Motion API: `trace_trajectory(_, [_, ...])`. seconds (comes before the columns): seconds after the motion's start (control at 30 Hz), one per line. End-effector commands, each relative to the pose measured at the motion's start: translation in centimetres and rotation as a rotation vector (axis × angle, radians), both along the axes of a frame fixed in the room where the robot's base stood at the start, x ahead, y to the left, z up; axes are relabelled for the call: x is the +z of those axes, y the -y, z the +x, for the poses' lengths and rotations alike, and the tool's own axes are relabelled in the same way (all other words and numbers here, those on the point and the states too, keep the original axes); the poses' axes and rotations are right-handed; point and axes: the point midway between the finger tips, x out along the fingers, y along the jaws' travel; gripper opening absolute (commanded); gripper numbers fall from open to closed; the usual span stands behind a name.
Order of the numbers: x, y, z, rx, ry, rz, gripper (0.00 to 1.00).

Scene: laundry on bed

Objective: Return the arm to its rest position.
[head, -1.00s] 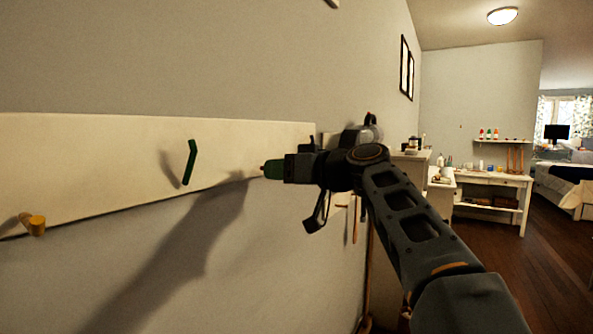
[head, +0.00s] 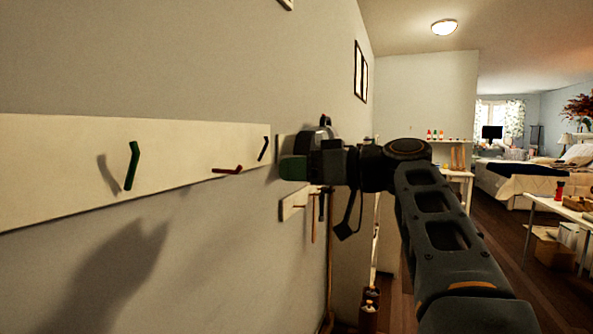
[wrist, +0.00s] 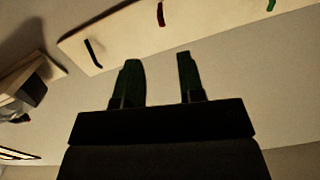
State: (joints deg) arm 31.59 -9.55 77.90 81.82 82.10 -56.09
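My gripper (head: 293,168) is at the middle of the head view, in front of the wall and just right of the end of a white hook board. In the wrist view its two green fingertips (wrist: 160,78) stand apart with nothing between them, so it is open and empty. My arm reaches out from the lower right, bent at the elbow. The gripper appears clear of the board, though the exact gap cannot be told.
The white hook board (head: 60,160) carries a green hook (head: 132,165), a red hook (head: 228,170) and a black hook (head: 263,148). A second small board (head: 293,204) is beyond. At right are a bed (head: 510,180), a white table (head: 560,205) and open wooden floor.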

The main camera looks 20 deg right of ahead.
Motion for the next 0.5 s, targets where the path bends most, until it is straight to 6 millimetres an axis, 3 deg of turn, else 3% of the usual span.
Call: trace_trajectory(0.5, [-0.04, -0.17, 0.16, -0.008, -0.034, 0.000, 0.36])
